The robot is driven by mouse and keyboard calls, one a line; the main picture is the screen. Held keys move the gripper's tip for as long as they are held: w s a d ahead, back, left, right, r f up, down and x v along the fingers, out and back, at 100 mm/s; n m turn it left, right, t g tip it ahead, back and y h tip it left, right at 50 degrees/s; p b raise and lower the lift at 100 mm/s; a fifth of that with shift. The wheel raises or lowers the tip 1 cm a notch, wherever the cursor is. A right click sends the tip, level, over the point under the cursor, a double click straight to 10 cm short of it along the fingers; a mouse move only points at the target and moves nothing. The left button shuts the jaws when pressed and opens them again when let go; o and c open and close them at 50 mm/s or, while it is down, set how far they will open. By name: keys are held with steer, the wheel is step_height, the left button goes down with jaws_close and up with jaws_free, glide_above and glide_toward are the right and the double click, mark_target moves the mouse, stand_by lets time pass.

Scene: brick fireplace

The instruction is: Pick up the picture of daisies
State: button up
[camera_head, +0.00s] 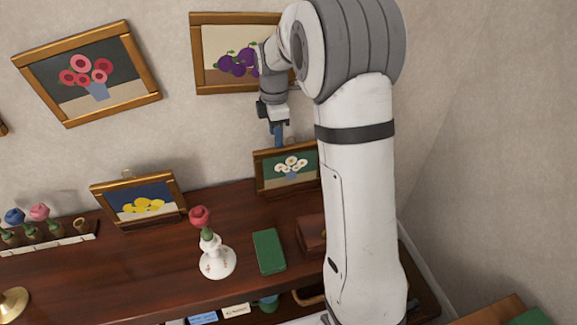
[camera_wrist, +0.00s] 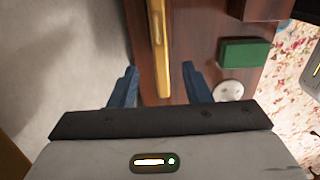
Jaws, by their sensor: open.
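The picture of daisies (camera_head: 272,178) is a small wood-framed picture with white flowers on green. It leans upright against the wall at the back of the dark wooden shelf top. My arm hides its right end in the head view. My gripper (camera_head: 278,136) is just above its top edge, pointing down. In the wrist view the frame's golden top edge (camera_wrist: 160,45) runs lengthwise, in line with the gap between the blue fingers of my gripper (camera_wrist: 160,85). The fingers are apart, one towards the wall side and one towards the shelf side, and hold nothing.
A white vase (camera_head: 217,263) with a red flower, a green book (camera_head: 268,250) and a brown box (camera_head: 311,232) stand in front of the picture. A lemon picture (camera_head: 132,221) leans to the left. A plum picture (camera_head: 212,75) hangs above, partly behind my arm.

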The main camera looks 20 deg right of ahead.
mark_target(275, 150)
steer(key=f, duration=0.2)
steer(key=f+p, duration=0.1)
steer(key=f, duration=0.3)
steer(key=shift+a+f, duration=0.25)
steer(key=shift+f, duration=0.1)
steer(key=shift+c, duration=0.5)
jaws_close()
